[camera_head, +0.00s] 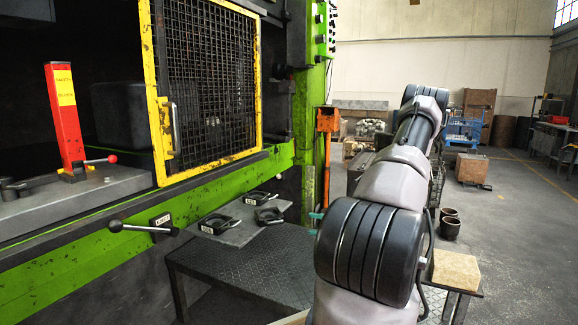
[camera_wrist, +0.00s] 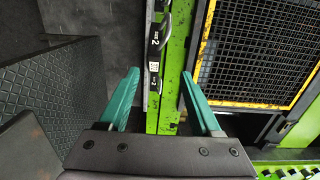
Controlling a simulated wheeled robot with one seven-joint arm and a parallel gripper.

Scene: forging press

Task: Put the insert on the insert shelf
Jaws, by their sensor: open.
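My gripper (camera_head: 314,223) shows only as two teal fingertips left of my arm in the head view. In the wrist view my gripper (camera_wrist: 160,75) is open, its fingers wide apart. A dark insert (camera_wrist: 154,66) with white labels, a "2" and a curved metal handle shows beyond and between the fingertips; contact cannot be told. Which one the wrist view shows is unclear.
The green press (camera_head: 310,130) has a yellow-framed mesh door (camera_head: 212,80). A red safety block (camera_head: 66,120) stands on its bed. A lever (camera_head: 140,228) sticks out below. A tread-plate table (camera_head: 255,265) is underneath. A block (camera_head: 456,268) rests on a stand at right. Open floor lies beyond.

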